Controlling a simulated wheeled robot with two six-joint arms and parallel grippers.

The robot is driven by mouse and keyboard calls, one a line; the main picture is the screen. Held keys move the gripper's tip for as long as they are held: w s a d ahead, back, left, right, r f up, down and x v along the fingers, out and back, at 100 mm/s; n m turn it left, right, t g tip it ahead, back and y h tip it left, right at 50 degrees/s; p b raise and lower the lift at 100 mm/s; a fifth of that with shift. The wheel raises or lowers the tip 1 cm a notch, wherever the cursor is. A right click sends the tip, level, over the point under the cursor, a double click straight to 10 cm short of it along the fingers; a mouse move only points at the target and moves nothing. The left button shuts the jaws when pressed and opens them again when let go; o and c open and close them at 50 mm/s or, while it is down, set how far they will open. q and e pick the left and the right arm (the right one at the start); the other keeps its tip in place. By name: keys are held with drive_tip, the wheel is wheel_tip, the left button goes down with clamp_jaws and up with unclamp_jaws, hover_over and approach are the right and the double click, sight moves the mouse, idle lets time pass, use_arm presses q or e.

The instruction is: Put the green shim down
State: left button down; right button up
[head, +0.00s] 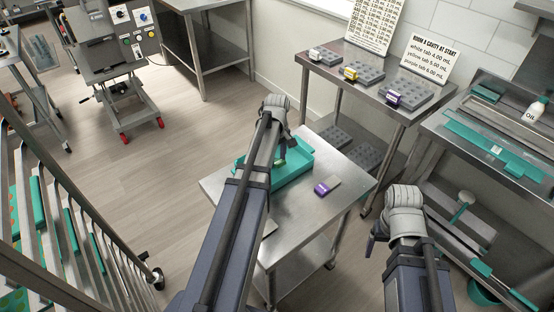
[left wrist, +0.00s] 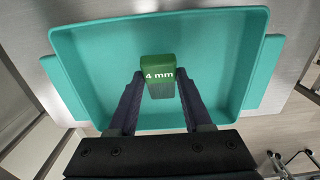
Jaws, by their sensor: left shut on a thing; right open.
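The green shim (left wrist: 159,73), marked "4 mm", is between the fingers of my left gripper (left wrist: 157,86) in the left wrist view. The gripper is shut on it. Both are over the teal tray (left wrist: 85,52); I cannot tell whether the shim touches the tray floor. In the head view my left gripper (head: 280,160) is at the tray (head: 302,158) on the small steel table, and my left arm hides part of the tray. My right gripper (head: 376,238) is open, mostly hidden by its wrist, to the right of the small table.
A purple block (head: 322,188) with a grey top lies on the small steel table (head: 306,219), right of the tray. A back table (head: 340,72) carries several grey moulds with white, yellow and purple tabs. A steel bench (head: 480,140) with teal parts stands at the right.

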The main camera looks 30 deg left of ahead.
sight(277, 161)
use_arm(q)
drive_tip(key=shift+f, duration=0.25)
drive_tip(key=shift+c, duration=1.7)
unclamp_jaws()
drive_tip(key=shift+r, duration=0.1)
wheel_tip(277, 161, up, 12)
drive_tip(key=p, duration=1.2)
drive_tip(key=shift+r, duration=0.15)
drive_tip(key=s+d+m, duration=0.5)
drive_tip(key=d, duration=0.4)
drive_tip(key=s+d+m, duration=0.6)
drive_tip(key=d, duration=0.4)
drive_tip(key=s+d+m+y, duration=0.1)
drive_tip(key=s+d+m, duration=0.4)
drive_tip(key=d, duration=0.5)
drive_tip(key=shift+s+d+m, duration=0.15)
drive_tip(key=shift+m, duration=0.55)
